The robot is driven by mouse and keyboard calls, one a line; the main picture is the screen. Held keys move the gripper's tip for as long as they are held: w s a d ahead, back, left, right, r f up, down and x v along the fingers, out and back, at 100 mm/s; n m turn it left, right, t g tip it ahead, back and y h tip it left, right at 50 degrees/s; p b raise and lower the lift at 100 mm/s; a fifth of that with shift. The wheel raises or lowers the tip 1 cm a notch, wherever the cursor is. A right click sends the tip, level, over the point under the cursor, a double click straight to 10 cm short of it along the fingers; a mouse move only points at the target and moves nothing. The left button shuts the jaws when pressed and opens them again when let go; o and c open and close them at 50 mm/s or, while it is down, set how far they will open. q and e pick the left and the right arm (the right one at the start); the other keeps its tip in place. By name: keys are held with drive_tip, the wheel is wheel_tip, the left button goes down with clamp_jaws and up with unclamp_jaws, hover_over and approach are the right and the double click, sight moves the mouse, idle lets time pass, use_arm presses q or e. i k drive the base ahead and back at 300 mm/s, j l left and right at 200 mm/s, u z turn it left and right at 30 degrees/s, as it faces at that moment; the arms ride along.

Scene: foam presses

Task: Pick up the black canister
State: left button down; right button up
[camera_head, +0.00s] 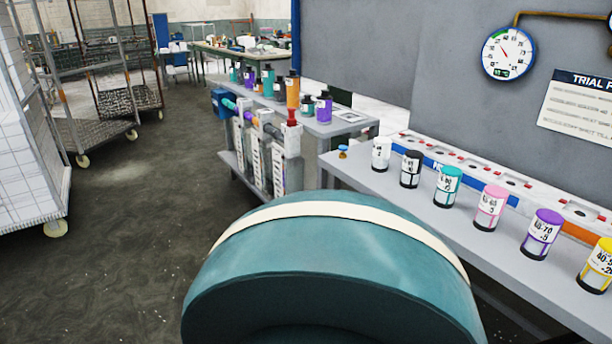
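The black canister (411,169) stands upright on the grey shelf (375,180) along the wall. It has a white label and is second from the left in a row of canisters. A white canister (381,154) stands to its left and a teal canister (447,186) to its right, both apart from it. Neither of my grippers is in view, so nothing shows touching the canister.
Pink (490,207), purple (542,234) and yellow (598,265) canisters continue the row rightward. A grey bench (345,124) with bottles stands farther back. Wheeled cage carts (95,130) stand at left. The dark floor (150,200) between is clear.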

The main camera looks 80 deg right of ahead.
sight(413, 159)
drive_tip(key=z, duration=3.7)
